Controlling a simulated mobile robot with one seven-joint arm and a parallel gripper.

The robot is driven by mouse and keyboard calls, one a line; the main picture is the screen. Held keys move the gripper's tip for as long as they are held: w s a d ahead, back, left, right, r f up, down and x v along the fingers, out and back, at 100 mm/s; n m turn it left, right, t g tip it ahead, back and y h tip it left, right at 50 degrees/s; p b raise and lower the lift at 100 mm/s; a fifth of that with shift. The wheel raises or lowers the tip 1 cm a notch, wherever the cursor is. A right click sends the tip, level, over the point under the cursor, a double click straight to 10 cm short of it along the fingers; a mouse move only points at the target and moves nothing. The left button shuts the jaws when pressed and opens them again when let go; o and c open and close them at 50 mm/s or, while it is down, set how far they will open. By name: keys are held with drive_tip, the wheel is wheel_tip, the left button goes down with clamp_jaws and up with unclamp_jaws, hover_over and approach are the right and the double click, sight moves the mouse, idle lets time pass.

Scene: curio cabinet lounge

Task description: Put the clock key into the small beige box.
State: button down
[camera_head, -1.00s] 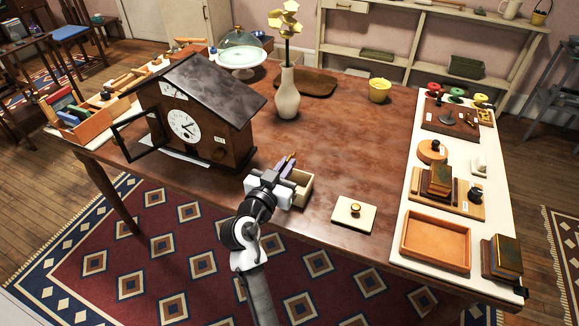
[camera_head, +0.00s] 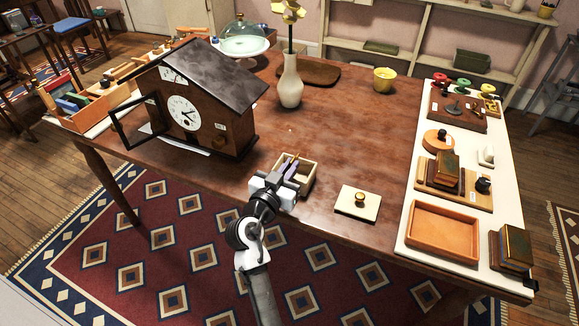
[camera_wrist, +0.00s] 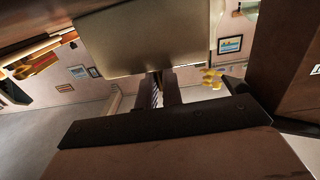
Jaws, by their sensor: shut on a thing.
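The small beige box (camera_head: 308,178) stands open on the table, close to the front edge. My gripper (camera_head: 290,169) is at the box's left front side, its purple-grey fingers overlapping the opening in the picture. They are shut on a small brass-coloured thing, apparently the clock key (camera_head: 294,160), mostly hidden by the fingers. I cannot tell whether the key is inside the box or above it. In the wrist view the fingers (camera_wrist: 163,90) show in part, and the key cannot be made out.
A cream lid-like plate (camera_head: 352,209) with a brass knob lies right of the box. A wooden clock (camera_head: 205,100) with its door open stands behind left, and a vase (camera_head: 290,85) farther back. A white board (camera_head: 408,200) with trays and curios covers the right end. The table's middle is clear.

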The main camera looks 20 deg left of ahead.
drive_tip(key=c, duration=1.5)
unclamp_jaws()
drive_tip(key=shift+s, duration=0.1)
drive_tip(key=shift+s+a+f, duration=0.1)
drive_tip(key=shift+s, duration=0.2)
drive_tip(key=s+b, duration=0.1)
drive_tip(key=s, duration=0.3)
drive_tip(key=s+b, duration=0.1)
drive_tip(key=s, duration=0.3)
drive_tip(key=s+a+b, duration=0.1)
drive_tip(key=s+b, duration=0.1)
drive_tip(key=s, duration=0.3)
